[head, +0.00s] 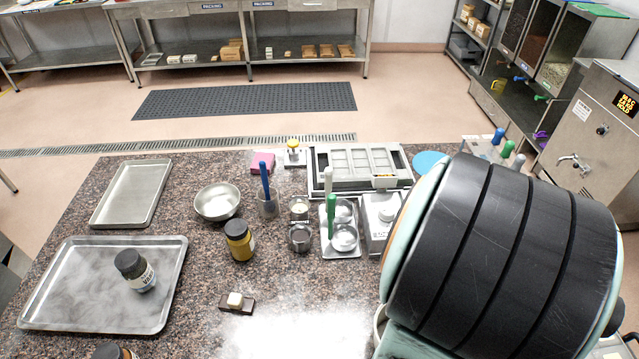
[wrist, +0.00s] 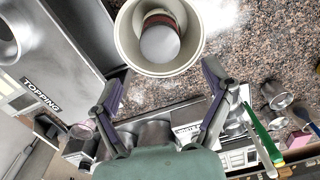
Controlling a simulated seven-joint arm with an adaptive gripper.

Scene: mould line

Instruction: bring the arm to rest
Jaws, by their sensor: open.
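My gripper (wrist: 163,70) shows in the wrist view with its two fingers spread wide and nothing between them. Beyond the fingertips is a cream round container (wrist: 127,40) with a reddish-brown band and a grey disc inside. I cannot tell how far it is from the fingers. In the head view my gripper is not visible. A large dark ribbed cylinder with pale green parts fills the right side there and hides part of the worktop.
The speckled worktop (head: 190,275) holds two metal trays (head: 70,315) (head: 104,221), a steel bowl (head: 217,205), a yellow jar (head: 239,245), a dark jar (head: 134,270) and a mould frame (head: 315,165). A grey unit marked TOPPING (wrist: 60,60) stands left in the wrist view.

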